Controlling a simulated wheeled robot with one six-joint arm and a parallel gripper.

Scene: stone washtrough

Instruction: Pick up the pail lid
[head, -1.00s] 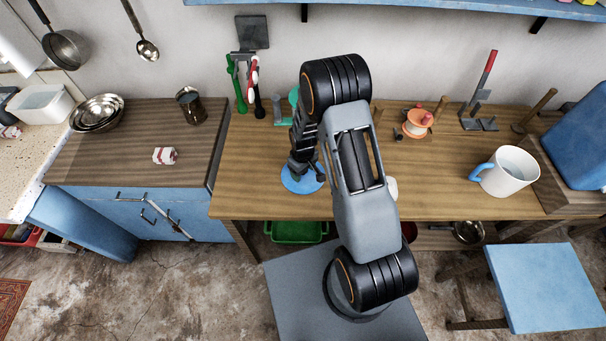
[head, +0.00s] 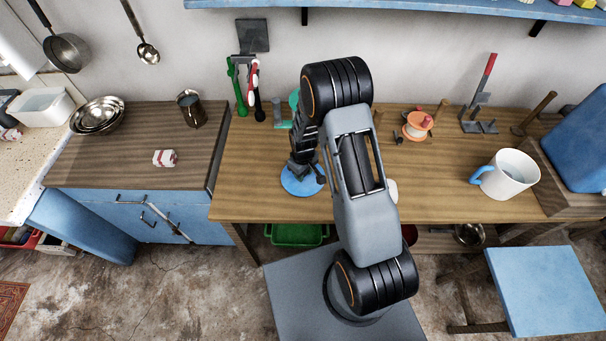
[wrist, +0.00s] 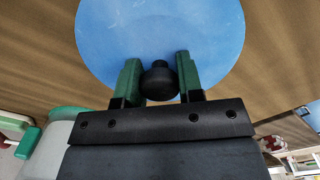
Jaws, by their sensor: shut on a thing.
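The pail lid is a round blue disc (head: 303,181) with a dark knob. In the head view it is at the wooden table's left part, partly hidden under my gripper (head: 306,175). In the wrist view the blue lid (wrist: 160,35) fills the top middle, and its black knob (wrist: 159,80) sits between the green fingertips of my gripper (wrist: 159,82). The fingers are shut on the knob. I cannot tell whether the lid is still touching the table.
A white mug with a blue handle (head: 507,174) stands on the table's right part. Green and red-handled tools (head: 247,85) hang at the wall. The table (head: 440,165) is clear between the arm and the mug.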

